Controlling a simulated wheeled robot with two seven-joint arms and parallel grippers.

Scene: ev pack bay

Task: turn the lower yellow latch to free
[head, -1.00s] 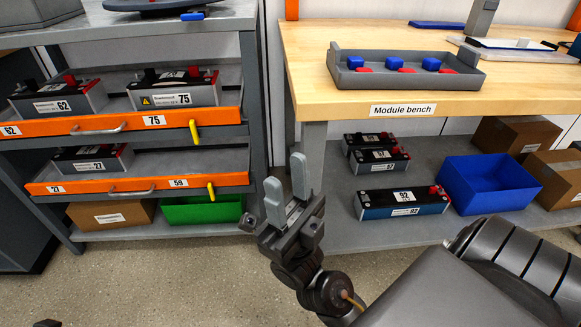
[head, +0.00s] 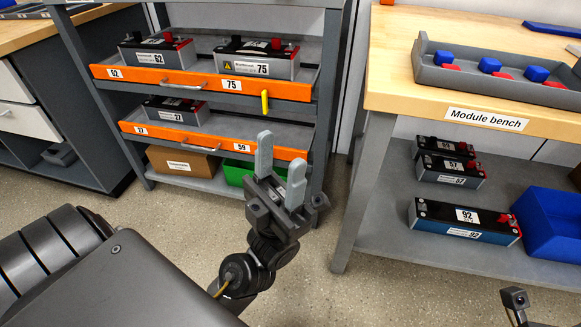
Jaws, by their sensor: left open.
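My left gripper (head: 280,170) is in the middle of the head view, open and empty, its two grey fingers pointing up. It appears in front of the right end of the lower orange drawer front (head: 200,138), labelled 27 and 59. The lower yellow latch is not visible; the left finger covers the area just right of the 59 label. The upper yellow latch (head: 265,103) hangs at the right end of the upper orange drawer front (head: 160,82), pointing down. Part of my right gripper (head: 515,298) shows at the lower right edge; its fingers cannot be made out.
Battery modules sit in both drawers. A cardboard box (head: 180,162) and a green bin (head: 234,178) stand below. The module bench (head: 400,98) is at right, with modules and a blue bin (head: 550,222) on its lower shelf. Open floor lies between rack and bench.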

